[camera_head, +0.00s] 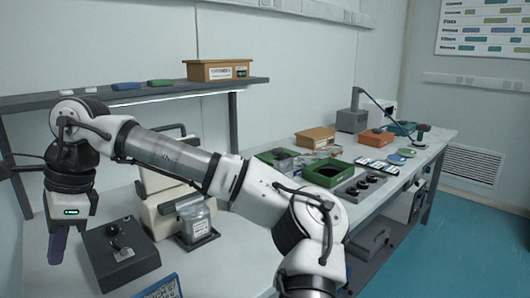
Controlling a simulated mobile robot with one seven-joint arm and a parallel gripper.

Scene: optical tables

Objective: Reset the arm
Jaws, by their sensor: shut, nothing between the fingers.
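My arm (180,160) stretches from the bottom right up across the bench to the left. Its end bends down, and my gripper (57,245) points downward near the left edge of the picture. The fingers are dark, small and close together, with nothing seen between them. My gripper hangs left of a dark grey box with a knob (122,255). Whether it is above the bench or just beyond its edge is hard to tell.
A shelf (185,90) carries a wooden box (217,70). Blue floor (440,250) lies free at right.

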